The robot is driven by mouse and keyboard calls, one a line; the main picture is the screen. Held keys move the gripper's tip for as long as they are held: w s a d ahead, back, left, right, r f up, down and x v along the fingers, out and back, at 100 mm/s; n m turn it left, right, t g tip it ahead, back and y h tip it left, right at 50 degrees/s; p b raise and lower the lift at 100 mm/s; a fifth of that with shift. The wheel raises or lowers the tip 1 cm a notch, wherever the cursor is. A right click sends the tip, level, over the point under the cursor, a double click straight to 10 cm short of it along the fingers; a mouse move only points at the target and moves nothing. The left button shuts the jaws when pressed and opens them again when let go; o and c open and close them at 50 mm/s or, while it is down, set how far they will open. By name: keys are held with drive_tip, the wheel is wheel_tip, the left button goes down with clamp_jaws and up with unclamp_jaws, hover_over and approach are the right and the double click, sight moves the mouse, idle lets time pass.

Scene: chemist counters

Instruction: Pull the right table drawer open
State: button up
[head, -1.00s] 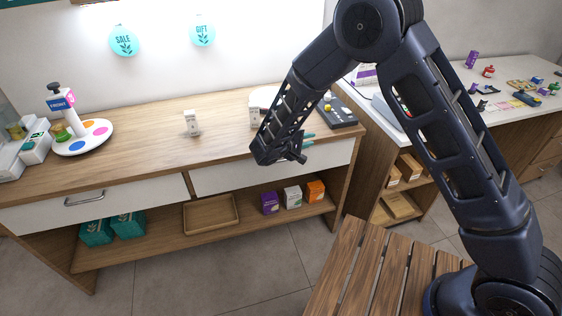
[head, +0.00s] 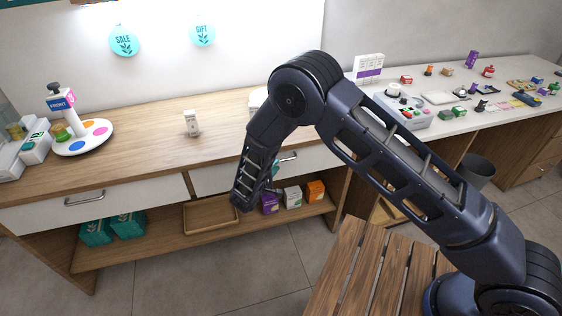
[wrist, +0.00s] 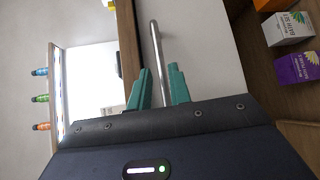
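The right table drawer (head: 208,179) has a white front and looks shut under the wooden counter top. Part of its metal bar handle (head: 289,157) shows in the head view, beside my arm. In the wrist view the handle (wrist: 156,50) runs down between the two teal fingers of my gripper (wrist: 160,88). The fingers are apart, one on each side of the bar, with small gaps visible. The white drawer front (wrist: 215,50) lies to the right of the handle there. In the head view my gripper is mostly hidden behind my arm.
The left drawer (head: 110,195) has its own handle. The shelf below holds a wooden tray (head: 186,232), teal boxes (head: 97,232) and small boxes (head: 315,191). A slatted wooden surface (head: 340,265) stands front right. Floor in front of the counter is clear.

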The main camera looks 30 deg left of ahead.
sight(281, 161)
drive_tip(key=shift+w+f, duration=0.2)
drive_tip(key=shift+w, duration=1.2)
drive_tip(key=shift+w+f, duration=0.2)
drive_tip(key=shift+w, duration=1.15)
clamp_jaws()
